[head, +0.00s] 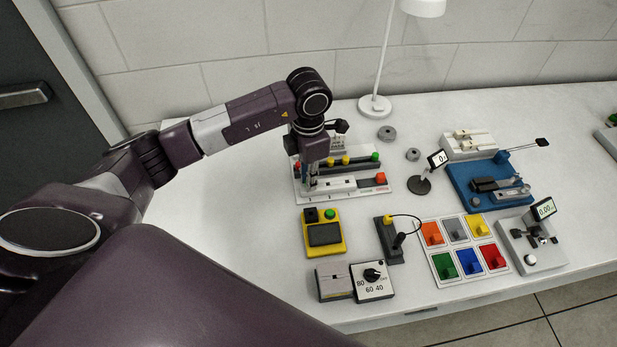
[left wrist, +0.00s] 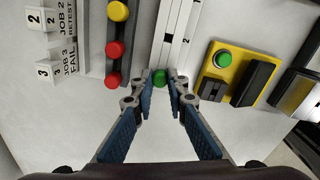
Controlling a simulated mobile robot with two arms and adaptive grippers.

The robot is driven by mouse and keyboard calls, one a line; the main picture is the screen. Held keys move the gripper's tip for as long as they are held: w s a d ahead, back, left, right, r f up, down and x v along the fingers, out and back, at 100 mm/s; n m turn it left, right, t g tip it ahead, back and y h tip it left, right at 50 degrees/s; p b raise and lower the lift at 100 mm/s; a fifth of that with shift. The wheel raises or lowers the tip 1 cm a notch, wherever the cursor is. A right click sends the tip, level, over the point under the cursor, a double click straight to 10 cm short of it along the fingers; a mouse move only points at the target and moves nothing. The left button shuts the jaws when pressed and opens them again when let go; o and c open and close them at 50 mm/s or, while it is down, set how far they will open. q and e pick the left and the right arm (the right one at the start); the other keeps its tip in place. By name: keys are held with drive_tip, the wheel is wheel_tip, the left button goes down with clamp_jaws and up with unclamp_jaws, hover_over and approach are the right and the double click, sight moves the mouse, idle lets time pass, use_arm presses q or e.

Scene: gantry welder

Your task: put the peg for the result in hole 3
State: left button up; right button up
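My left gripper (head: 312,188) points down over the left end of the white peg board (head: 340,194). In the left wrist view its fingertips (left wrist: 161,80) are close together on both sides of a green peg (left wrist: 160,77) and appear shut on it. The peg is at the near end of the numbered strip (left wrist: 176,35), where a 2 is readable. I cannot tell whether the peg is in a hole or above it; hole 3 is hidden. Two red pegs (left wrist: 113,50) and a yellow peg (left wrist: 118,11) stand in the rack beside it. My right gripper is not in view.
Job tags (left wrist: 48,45) stand beside the rack. A yellow box with a green button (head: 324,236) and a dial box (head: 373,282) are in front. Coloured bins (head: 442,267), a blue fixture (head: 470,192) and a lamp (head: 375,106) lie right and behind. The table's left is clear.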

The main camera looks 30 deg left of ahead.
use_arm(q)
drive_tip(key=o, duration=0.5)
wheel_tip(320, 180, up, 12)
idle(0.4)
drive_tip(key=shift+f, duration=0.1)
idle(0.3)
